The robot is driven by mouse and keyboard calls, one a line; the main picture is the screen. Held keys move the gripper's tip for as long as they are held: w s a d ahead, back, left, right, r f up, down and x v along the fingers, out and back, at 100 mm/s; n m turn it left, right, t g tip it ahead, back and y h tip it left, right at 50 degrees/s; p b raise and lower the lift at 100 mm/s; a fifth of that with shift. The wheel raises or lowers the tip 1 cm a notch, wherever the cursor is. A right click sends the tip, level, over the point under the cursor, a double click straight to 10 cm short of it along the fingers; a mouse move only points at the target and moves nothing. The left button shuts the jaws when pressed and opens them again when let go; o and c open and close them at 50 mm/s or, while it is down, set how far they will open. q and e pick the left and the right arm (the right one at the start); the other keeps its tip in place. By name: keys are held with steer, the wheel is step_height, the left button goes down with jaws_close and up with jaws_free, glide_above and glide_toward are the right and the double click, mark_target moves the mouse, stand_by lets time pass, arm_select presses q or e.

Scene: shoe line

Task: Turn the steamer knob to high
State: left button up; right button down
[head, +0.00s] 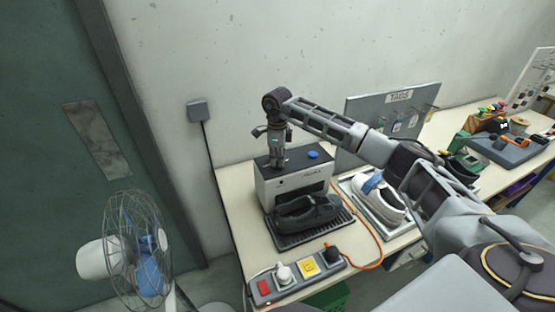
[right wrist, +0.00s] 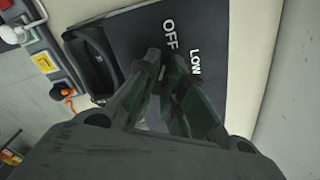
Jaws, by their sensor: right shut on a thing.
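The steamer (head: 274,192) is a white box with a black top, standing on the table near the wall. My right gripper (head: 277,164) reaches down onto the left part of its top. In the right wrist view the fingers (right wrist: 166,62) are closed together over the black top panel (right wrist: 138,28), which bears the white words OFF and LOW. The right gripper is shut on the steamer knob, which the fingers hide, so its pointing direction cannot be read. A HIGH label is not visible. My left gripper is not in view.
A blue button (head: 313,154) sits on the steamer top, right of my gripper. A black shoe (head: 305,213) is at the steamer's front. A white shoe (head: 378,196) lies in a tray to the right. A power strip (head: 298,274) is in front, a fan (head: 140,245) at left.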

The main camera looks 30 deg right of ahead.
steer(key=shift+m, duration=0.3)
steer(key=shift+m+b, duration=0.4)
steer(key=shift+m, duration=0.8)
steer(key=m, duration=0.3)
steer(key=shift+w+d+b, duration=0.1)
steer(key=shift+b, duration=0.2)
steer(key=m, duration=0.6)
steer(key=shift+d+b, duration=0.1)
steer(key=shift+b, duration=0.25)
steer(key=m, duration=1.1)
steer(key=shift+d+r+m, duration=0.1)
steer(key=shift+d+m, duration=0.05)
steer(key=shift+m, duration=0.15)
steer(key=c, duration=1.5)
jaws_free()
